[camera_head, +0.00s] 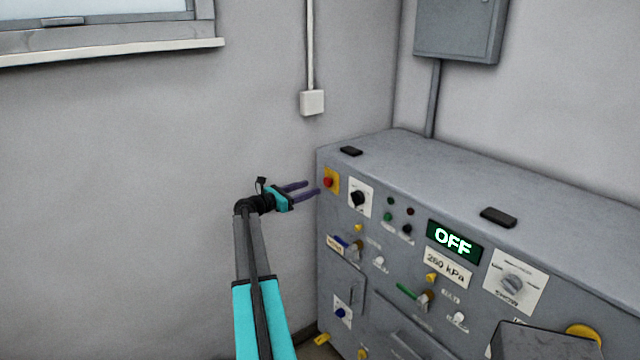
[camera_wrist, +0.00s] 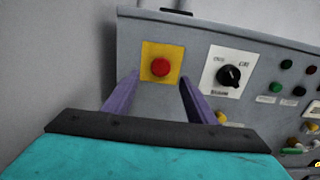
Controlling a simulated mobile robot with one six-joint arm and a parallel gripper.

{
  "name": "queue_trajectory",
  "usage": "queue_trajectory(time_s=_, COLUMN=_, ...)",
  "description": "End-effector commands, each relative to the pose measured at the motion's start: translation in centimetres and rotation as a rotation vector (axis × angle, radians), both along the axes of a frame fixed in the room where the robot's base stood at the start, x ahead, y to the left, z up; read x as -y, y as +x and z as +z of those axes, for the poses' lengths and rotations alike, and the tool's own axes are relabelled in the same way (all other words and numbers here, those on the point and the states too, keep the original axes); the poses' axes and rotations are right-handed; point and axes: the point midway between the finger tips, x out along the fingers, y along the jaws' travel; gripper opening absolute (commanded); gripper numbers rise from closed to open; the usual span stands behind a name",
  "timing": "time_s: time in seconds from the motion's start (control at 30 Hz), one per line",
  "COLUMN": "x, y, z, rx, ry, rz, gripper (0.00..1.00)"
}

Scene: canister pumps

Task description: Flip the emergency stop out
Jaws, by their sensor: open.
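The emergency stop (camera_head: 328,182) is a red round button on a yellow square plate at the upper left corner of the grey cabinet's front. It also shows in the wrist view (camera_wrist: 160,67), between and beyond my two purple fingers. My gripper (camera_head: 307,189) is open, with its fingers pointing at the cabinet just left of the button. In the wrist view my gripper (camera_wrist: 155,92) has nothing between its fingers. I cannot tell exactly how far the fingertips are from the plate.
The grey cabinet (camera_head: 450,170) carries a black rotary knob (camera_head: 358,198) right of the stop, indicator lamps, an "OFF" display (camera_head: 454,241) and a "260 kPa" label (camera_head: 447,269). Coloured valve handles sit lower down.

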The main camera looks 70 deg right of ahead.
Motion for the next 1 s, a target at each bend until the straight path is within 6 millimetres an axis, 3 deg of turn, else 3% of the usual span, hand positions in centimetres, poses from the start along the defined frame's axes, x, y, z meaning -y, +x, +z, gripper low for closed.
queue_trajectory(time_s=0.4, x=4.7, y=-3.0, z=0.2, rx=0.001, ry=0.0, rz=-0.001, gripper=0.51)
queue_trajectory(time_s=0.87, x=5.5, y=-3.7, z=0.0, rx=0.001, ry=-0.001, rz=-0.002, gripper=0.51)
queue_trajectory(time_s=1.0, x=5.5, y=-3.7, z=0.0, rx=0.001, ry=-0.001, rz=-0.002, gripper=0.33)
